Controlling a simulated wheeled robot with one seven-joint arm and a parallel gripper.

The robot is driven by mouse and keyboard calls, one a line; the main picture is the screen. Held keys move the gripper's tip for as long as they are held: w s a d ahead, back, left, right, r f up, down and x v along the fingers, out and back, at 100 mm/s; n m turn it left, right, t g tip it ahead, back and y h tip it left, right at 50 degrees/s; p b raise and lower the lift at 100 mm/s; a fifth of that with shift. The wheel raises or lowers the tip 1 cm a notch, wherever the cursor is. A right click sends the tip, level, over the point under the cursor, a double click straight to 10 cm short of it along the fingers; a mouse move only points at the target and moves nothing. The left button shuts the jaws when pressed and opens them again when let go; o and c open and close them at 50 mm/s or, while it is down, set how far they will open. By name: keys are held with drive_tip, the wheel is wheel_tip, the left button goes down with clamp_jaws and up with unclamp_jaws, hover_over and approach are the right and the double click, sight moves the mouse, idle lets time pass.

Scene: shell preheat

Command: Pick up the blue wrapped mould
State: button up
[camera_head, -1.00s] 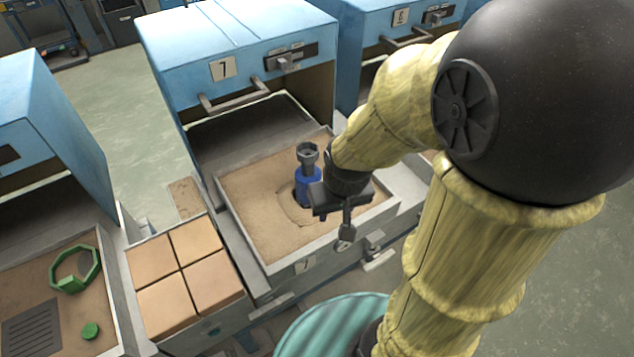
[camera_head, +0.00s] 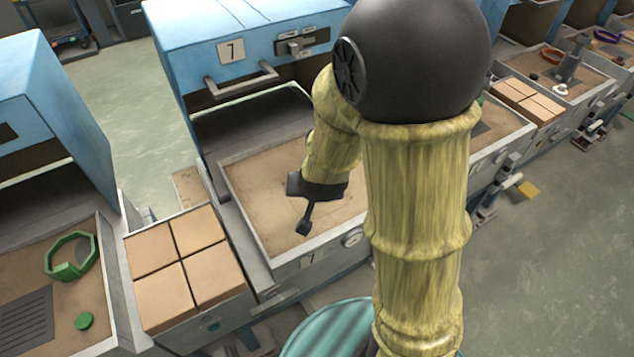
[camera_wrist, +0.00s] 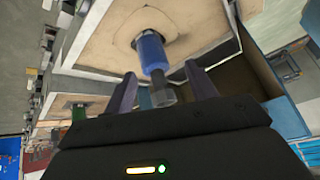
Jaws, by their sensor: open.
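The blue wrapped mould (camera_wrist: 152,52) shows in the wrist view, with a blue body and a grey end piece (camera_wrist: 162,95). It stands in a hollow in the sand of a tray (camera_wrist: 85,45). My gripper (camera_wrist: 161,70) is open, its two dark fingers on either side of the mould in this view. I cannot tell whether either finger touches it. In the head view my gripper (camera_head: 304,214) is over the sand tray (camera_head: 285,253) of unit 7, and my arm hides the mould.
The blue unit 7 hood (camera_head: 235,40) stands open behind the tray. Pale tan blocks (camera_head: 150,255) fill a tray to the left. Farther left, a green ring (camera_head: 70,270) and a green disc (camera_head: 84,321) lie on sand. Several more stations stand at the right.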

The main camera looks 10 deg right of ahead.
drive_tip(key=w+a+f+m+t+h+b, duration=0.2)
drive_tip(key=w+f+t+h+b, duration=0.2)
drive_tip(key=f+t+h+b, duration=0.3)
drive_tip(key=t+h+b, duration=0.1)
drive_tip(key=t+b, duration=0.1)
drive_tip(key=shift+a+f+m+b, duration=0.2)
drive_tip(key=shift+a+m+b, duration=0.1)
drive_tip(key=x, duration=1.2)
drive_tip(key=shift+p, duration=0.45)
drive_tip(key=shift+w+d+r, duration=0.1)
